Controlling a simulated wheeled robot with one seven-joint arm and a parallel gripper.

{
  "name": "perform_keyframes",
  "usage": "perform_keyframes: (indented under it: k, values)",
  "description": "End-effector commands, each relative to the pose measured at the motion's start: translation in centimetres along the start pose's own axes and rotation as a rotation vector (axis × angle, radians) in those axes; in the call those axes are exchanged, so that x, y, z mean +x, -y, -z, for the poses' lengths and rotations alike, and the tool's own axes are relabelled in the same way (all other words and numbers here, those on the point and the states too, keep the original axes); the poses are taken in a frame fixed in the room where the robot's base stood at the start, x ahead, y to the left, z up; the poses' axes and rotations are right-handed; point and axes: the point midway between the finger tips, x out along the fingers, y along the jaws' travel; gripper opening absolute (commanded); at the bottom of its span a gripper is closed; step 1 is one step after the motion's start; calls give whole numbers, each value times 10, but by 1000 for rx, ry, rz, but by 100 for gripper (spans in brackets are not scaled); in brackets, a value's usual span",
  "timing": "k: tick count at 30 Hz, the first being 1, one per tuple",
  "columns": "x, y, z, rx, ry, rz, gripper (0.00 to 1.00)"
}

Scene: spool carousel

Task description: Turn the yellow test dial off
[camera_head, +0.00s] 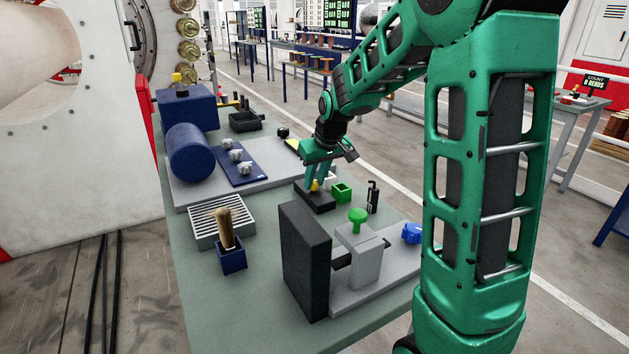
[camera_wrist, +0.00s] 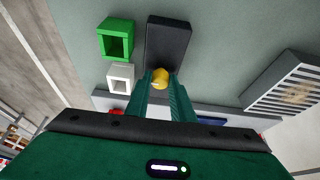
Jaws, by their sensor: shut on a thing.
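The yellow test dial (camera_head: 315,186) is a small knob on a black box (camera_head: 322,203) on the bench. It also shows in the wrist view (camera_wrist: 160,77), on the dark box (camera_wrist: 168,40). My gripper (camera_head: 317,182) reaches down over the box from behind. Its green fingers are shut on the yellow dial, one on each side, in the wrist view (camera_wrist: 160,84). The fingers partly cover the dial, and its pointer position cannot be made out.
A green open box (camera_head: 341,192) stands close to the right of the black box. A tall black panel (camera_head: 305,260) and a grey fixture with a green knob (camera_head: 358,215) stand in front. A slatted grey tray (camera_head: 203,232) and a blue holder (camera_head: 231,260) are at the left.

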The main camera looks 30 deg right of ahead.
Motion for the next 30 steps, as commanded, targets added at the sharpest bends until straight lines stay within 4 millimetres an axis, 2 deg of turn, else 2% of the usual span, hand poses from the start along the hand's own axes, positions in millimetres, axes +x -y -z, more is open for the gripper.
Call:
perform_keyframes:
  k: [2, 3, 5, 6, 17, 20, 30]
  values:
    - [-1, 0, 1, -1, -2, 0, 0]
    - [-1, 0, 1, -1, -2, 0, 24]
    - [-1, 0, 1, -1, -2, 0, 38]
    - [0, 0, 1, -1, -2, 0, 40]
    - [-5, 0, 1, 1, -2, -1, 40]
    - [-17, 0, 1, 1, -4, -1, 40]
    - [-79, 0, 2, 0, -3, -1, 40]
